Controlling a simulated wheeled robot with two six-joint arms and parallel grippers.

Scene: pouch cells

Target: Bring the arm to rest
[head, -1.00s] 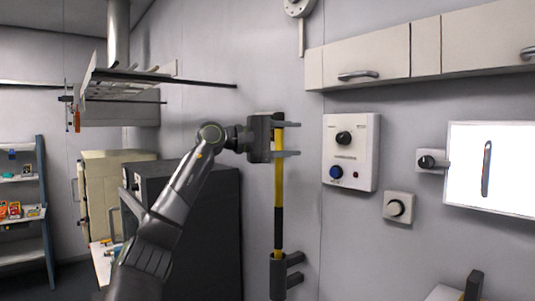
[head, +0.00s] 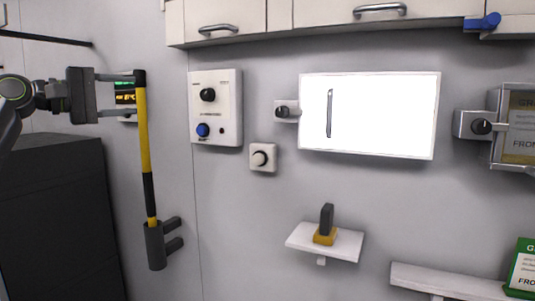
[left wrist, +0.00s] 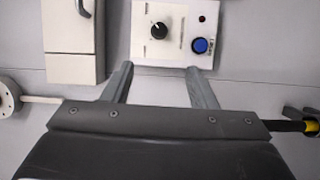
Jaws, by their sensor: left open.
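My left gripper (head: 128,94) comes in from the left edge of the head view, its fingers pointing right. It is open, with nothing seen between the fingers. In the head view the fingertips reach beside or in front of the upper part of a yellow and black pole (head: 145,140); I cannot tell whether they touch it. In the left wrist view the spread fingers (left wrist: 160,82) show empty, with the white control panel (left wrist: 172,32) beyond them. The pole (left wrist: 302,126) shows at the right edge, beside the gripper body. My right gripper is not in view.
A dark grey bracket (head: 155,248) stands at the pole's lower end. A dark cabinet (head: 60,215) is at lower left. Wall cupboards (head: 230,25), a bright screen (head: 368,115) and a small shelf (head: 340,244) with a dark upright item (head: 326,219) line the wall.

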